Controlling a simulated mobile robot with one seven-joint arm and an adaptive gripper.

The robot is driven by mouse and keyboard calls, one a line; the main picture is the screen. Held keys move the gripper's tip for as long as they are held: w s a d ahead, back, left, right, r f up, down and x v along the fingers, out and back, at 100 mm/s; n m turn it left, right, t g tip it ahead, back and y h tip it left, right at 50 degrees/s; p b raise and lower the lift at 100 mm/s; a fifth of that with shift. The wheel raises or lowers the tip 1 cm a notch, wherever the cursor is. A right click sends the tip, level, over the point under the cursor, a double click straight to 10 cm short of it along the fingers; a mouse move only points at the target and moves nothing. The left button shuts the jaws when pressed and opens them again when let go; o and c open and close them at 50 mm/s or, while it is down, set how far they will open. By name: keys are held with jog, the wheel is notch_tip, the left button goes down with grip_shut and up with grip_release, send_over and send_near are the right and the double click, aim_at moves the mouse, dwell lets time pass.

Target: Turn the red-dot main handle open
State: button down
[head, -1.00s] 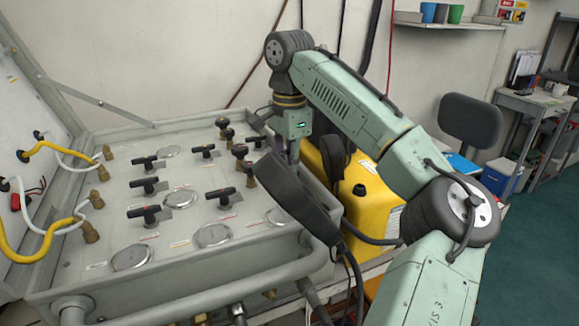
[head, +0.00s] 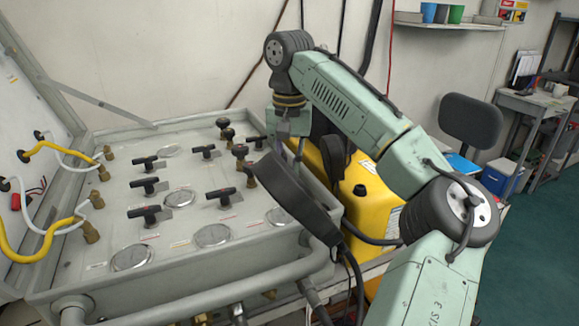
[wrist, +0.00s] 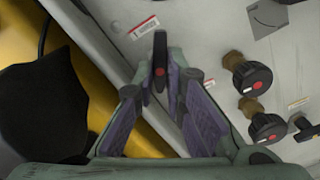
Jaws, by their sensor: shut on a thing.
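In the wrist view a dark lever handle with a red dot (wrist: 160,48) stands between my fingertips, near the edge of the grey panel. My gripper (wrist: 161,80) is shut on it, with one purple-padded finger on each side. The handle runs nearly up and down in that picture. In the head view my gripper (head: 291,146) reaches down at the right side of the panel (head: 120,188). A dark curved thing (head: 295,190) hides its fingertips and the held handle there.
Round red-dot knobs (wrist: 252,76) and another lever (wrist: 303,125) sit close by. Several black lever handles (head: 150,213) and gauges (head: 130,257) fill the panel. A yellow body (head: 365,205) stands against the panel's right side.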

jog(key=n, duration=0.5)
jog(key=shift+n, duration=0.4)
dwell(0.3)
jog(key=c, duration=1.7)
grip_release()
jog(key=shift+o, duration=0.2)
notch_tip(320, 180, up, 8)
jog(key=shift+f, duration=0.25)
